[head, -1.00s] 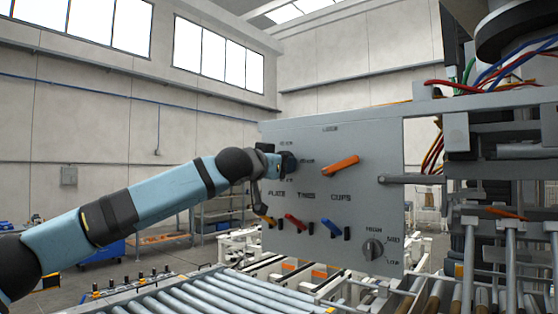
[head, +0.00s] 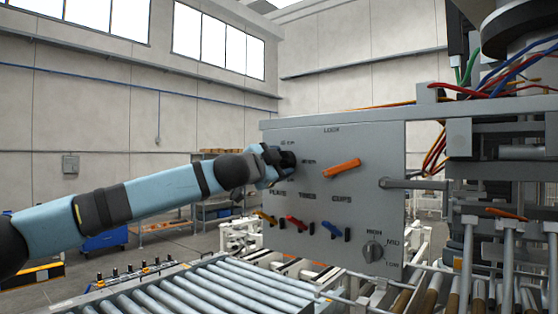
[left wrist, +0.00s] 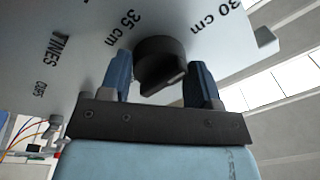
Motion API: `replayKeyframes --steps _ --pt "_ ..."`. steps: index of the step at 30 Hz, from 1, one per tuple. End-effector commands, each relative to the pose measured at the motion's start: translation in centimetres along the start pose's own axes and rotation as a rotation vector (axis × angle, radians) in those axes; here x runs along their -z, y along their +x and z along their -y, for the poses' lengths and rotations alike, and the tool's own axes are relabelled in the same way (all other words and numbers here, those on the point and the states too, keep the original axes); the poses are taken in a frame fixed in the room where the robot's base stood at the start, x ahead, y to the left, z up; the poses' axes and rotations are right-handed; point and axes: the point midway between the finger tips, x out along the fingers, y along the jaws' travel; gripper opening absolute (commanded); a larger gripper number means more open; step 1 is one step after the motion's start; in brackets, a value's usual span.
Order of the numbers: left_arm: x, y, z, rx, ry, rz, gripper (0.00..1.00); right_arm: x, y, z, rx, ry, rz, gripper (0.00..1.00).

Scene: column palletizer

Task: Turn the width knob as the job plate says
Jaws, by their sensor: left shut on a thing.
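The width knob (left wrist: 160,62) is black and sits on the grey panel (head: 361,228). In the left wrist view it lies between the two blue fingers of my left gripper (left wrist: 160,82), which is shut on it. The labels "35 cm" and "30 cm" stand on either side of the knob there. In the head view my left gripper (head: 273,162) is at the panel's left part and covers some of the knob (head: 287,159) and its surroundings. I cannot tell exactly which mark the knob points at. I cannot make out a job plate. My right gripper is not in view.
An orange lever (head: 342,168) is on the panel to the right of the knob. Yellow, red and blue switches (head: 296,222) sit below. A roller conveyor (head: 215,290) runs in front.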

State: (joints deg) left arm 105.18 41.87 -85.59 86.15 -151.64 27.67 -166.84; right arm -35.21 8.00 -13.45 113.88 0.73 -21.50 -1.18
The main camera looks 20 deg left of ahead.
Motion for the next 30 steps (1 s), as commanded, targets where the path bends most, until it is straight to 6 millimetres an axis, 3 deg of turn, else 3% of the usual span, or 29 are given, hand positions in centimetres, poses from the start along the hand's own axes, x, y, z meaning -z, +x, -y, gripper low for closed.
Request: replayKeyframes --steps 19,20,23,30 --pt "-0.02 0.0 0.05 -0.002 0.053 -0.004 0.33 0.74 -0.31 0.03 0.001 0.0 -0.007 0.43" --pt "-0.02 0.0 0.05 -0.002 0.053 -0.004 0.62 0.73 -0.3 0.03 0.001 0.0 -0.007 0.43" --pt "-0.02 0.0 0.05 -0.002 0.053 -0.004 0.82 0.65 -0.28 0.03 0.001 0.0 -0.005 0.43" --pt "0.0 0.0 0.07 -0.002 0.051 -0.004 0.82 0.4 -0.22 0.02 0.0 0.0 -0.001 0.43"
